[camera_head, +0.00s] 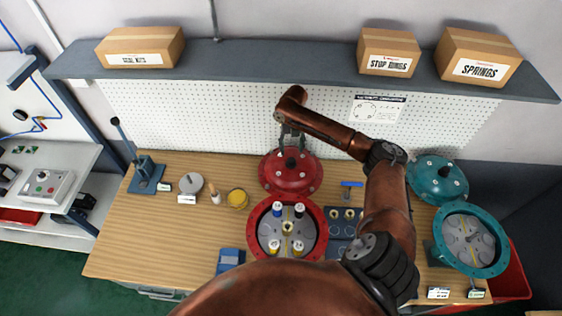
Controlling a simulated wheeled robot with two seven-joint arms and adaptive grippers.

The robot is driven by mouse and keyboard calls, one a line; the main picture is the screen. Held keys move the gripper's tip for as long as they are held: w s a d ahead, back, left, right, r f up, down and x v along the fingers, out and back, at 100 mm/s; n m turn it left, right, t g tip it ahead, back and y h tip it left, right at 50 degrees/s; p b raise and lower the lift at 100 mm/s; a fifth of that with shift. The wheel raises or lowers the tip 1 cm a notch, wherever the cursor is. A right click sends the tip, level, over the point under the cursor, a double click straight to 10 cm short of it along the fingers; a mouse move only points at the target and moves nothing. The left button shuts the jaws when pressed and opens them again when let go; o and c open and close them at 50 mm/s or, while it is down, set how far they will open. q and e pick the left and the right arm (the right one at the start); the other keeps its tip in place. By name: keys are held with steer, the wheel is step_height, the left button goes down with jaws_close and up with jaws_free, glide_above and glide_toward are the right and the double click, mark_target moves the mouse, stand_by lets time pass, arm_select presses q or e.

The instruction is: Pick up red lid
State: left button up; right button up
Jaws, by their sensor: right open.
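The red lid (280,183) is a round dome with a dark knob on top. It sits on the wooden bench just behind the open red housing (314,246), which has several small parts standing inside. My right gripper (291,147) is open and points down over the knob of the lid. Its fingertips are close to the knob; I cannot tell whether they touch it. My right arm reaches in from the lower right and hides part of the bench. My left gripper is not in view.
A teal lid (440,182) and a teal housing (468,240) are at the right. A dark tray (341,222) lies beside the red housing. A blue box (229,259), a yellow-topped jar (237,199) and a lever press (146,177) are at left. A shelf (300,65) with boxes overhangs behind.

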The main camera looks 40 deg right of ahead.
mark_target(291, 159)
steer(key=f, duration=0.1)
steer(key=f+p, duration=0.1)
steer(key=f, duration=0.1)
steer(key=f+p, duration=0.1)
steer(key=shift+s+a+f, duration=0.25)
steer(key=shift+s+a, duration=0.05)
steer(key=shift+a, duration=0.05)
step_height(291, 159, down, 2)
steer(key=shift+w+d+f, duration=0.1)
steer(key=shift+w+f, duration=0.05)
steer(key=shift+f, duration=0.05)
steer(key=shift+s+f, duration=0.1)
steer(key=shift+s, duration=0.1)
steer(key=shift+w, duration=0.1)
steer(key=shift+c, duration=1.2)
steer(key=c, duration=0.6)
jaws_close()
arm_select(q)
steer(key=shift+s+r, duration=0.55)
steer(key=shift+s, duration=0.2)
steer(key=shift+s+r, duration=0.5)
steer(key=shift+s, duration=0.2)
arm_select(e)
steer(key=shift+w+d, duration=0.1)
